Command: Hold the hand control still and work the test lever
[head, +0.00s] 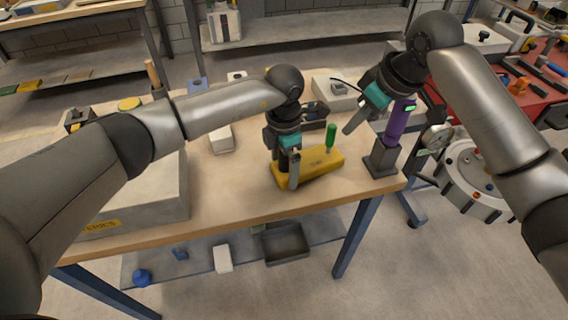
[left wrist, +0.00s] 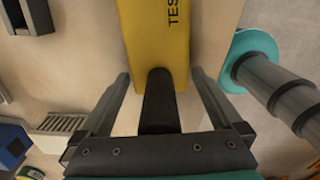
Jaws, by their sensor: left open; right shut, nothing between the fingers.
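A yellow box (head: 322,163) with a dark label stands near the table's front edge. A green-handled lever (head: 330,138) rises from it. A purple hand control (head: 397,122) with a lit green patch stands upright in a dark holder (head: 381,160). My left gripper (head: 293,184) is open at the left end of the yellow box. My right gripper (head: 348,130) is shut and empty, left of the hand control.
A grey box (head: 335,92) with a dark cable is at the back of the table. A large grey case (head: 140,195) fills the table's left front. A round gauge (head: 436,138) and a white round device (head: 475,175) stand off the table's right end.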

